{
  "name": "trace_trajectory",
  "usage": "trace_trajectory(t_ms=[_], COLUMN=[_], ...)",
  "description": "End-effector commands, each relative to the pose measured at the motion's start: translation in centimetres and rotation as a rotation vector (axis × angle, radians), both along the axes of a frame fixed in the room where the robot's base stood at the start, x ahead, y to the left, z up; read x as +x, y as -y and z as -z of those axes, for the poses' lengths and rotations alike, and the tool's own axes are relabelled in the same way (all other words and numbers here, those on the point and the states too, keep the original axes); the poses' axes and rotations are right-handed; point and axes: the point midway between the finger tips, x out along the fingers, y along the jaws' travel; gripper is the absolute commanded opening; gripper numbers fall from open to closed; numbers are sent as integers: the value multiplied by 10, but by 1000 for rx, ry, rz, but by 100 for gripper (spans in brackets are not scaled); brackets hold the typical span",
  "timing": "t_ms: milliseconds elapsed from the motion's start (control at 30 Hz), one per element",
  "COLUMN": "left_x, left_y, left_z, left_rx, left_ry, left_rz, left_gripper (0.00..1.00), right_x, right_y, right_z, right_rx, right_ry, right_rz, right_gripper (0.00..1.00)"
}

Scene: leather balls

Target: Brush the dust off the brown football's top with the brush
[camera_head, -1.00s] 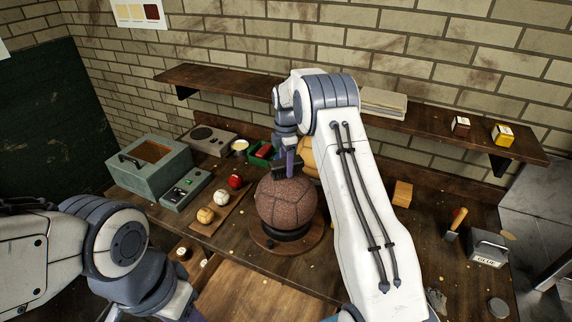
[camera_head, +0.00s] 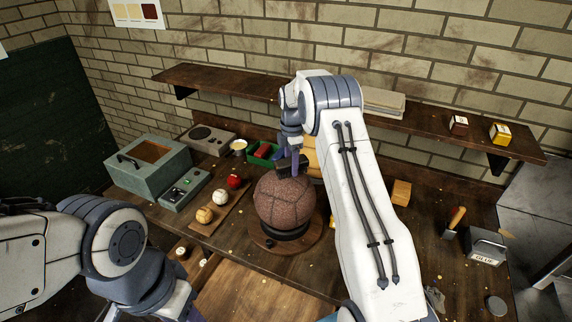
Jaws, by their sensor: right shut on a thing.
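The brown football (camera_head: 283,203) sits on a dark ring on a round wooden stand (camera_head: 312,236) at the middle of the bench. My right gripper (camera_head: 294,162) points down at the top of the ball. It is shut on the dark brush (camera_head: 284,169), which is at the ball's top; whether the bristles touch the leather I cannot tell. The ball's surface looks speckled. My left arm (camera_head: 120,245) comes in at the lower left. Its fingers are not visible.
Three small balls, tan (camera_head: 204,215), white (camera_head: 220,197) and red (camera_head: 234,181), lie on a board left of the stand. A green tray (camera_head: 262,153), a grey box (camera_head: 147,170) and a glue tin (camera_head: 486,246) also stand on the bench. A shelf (camera_head: 225,82) runs behind.

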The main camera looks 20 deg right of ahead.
Motion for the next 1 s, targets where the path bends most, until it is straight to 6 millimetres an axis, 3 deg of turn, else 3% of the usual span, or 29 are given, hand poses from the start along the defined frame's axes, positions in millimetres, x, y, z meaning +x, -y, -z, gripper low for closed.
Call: trace_trajectory(t_ms=[167, 700, 1000], left_x=[0, 0, 0], left_y=[0, 0, 0], left_z=[-1, 0, -2], left_rx=[0, 0, 0], left_ry=[0, 0, 0], left_rz=[0, 0, 0], left_gripper=[46, 46, 46], right_x=[0, 1, 1], right_y=[0, -46, -32], right_z=[0, 1, 1], right_rx=[0, 0, 0], right_ry=[0, 1, 0], right_rz=[-2, -2, 2], right_gripper=[11, 11, 11])
